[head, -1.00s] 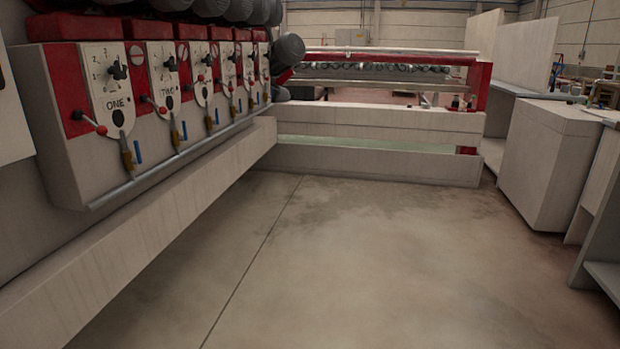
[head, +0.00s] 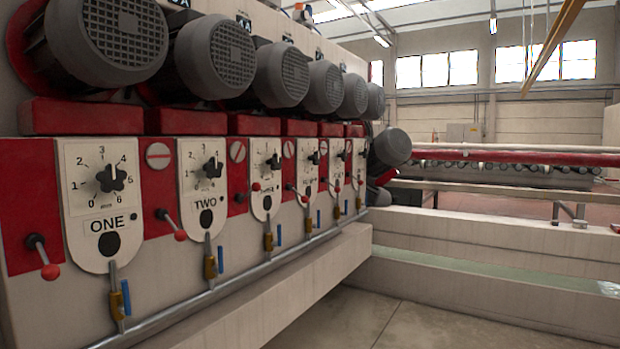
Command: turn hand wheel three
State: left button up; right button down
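Hand wheel three is the small black knob (head: 274,162) on the third white dial panel (head: 266,186) of the machine at left in the head view. Its label is small and partly blurred. The panels marked ONE (head: 108,224) and TWO (head: 206,201) stand nearer, with black star-shaped knobs on numbered dials (head: 111,178) and (head: 212,170). A lever with a red ball (head: 256,187) sits close to the third panel's left edge. Neither of my grippers is in view, so nothing is seen touching the wheel.
Large grey motors (head: 284,75) overhang the panels on red blocks. Levers with red ends, valves with blue handles and a long pipe (head: 220,289) stick out below. A pale ledge (head: 320,262) runs along the base. Low beams cross at right; open floor (head: 345,322) shows at bottom.

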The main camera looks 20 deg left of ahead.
aim_at(274, 161)
jog(key=i+u, duration=0.15)
jog(key=i, duration=0.4)
jog(key=i+l+u, duration=0.2)
jog(key=i, duration=0.3)
jog(key=i+l+u, duration=0.15)
jog(key=i, duration=0.35)
jog(key=i+l+u, duration=0.15)
jog(key=i+u, duration=0.15)
jog(key=u, duration=0.15)
jog(key=i+l+u, duration=0.3)
jog(key=u, duration=0.15)
jog(key=i+l+u, duration=0.2)
jog(key=l+u, duration=0.2)
jog(key=i+l+u, duration=0.15)
jog(key=l+u, duration=0.3)
jog(key=i+l+u, duration=0.1)
jog(key=l+u, duration=0.35)
jog(key=j, duration=0.1)
